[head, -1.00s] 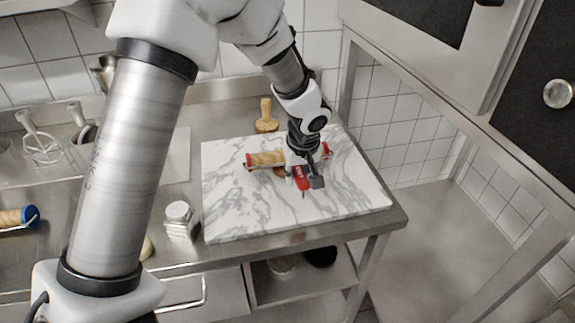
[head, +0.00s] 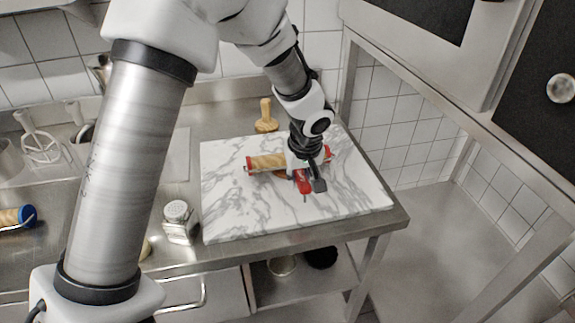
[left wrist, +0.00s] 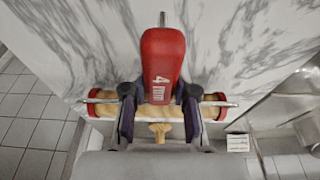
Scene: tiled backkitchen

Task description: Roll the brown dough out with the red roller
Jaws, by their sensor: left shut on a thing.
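The red roller (head: 266,163) is a wooden cylinder with red end caps and a red handle marked "4 mm". It lies across the white marble board, its handle pointing to the board's front. My left gripper (head: 303,173) is shut on it from above. In the left wrist view the fingers of my left gripper (left wrist: 159,110) stand on either side of the red handle (left wrist: 163,65), in front of the wooden cylinder. A small brown patch, likely the dough (head: 281,174), shows at the roller's front edge; the rest is hidden. My right gripper is not in view.
The marble board (head: 235,210) lies on a steel counter, with free room at its front. A wooden tool (head: 265,118) stands behind it. A glass jar (head: 180,220) stands left of it. A blue-ended roller (head: 27,216) lies at far left.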

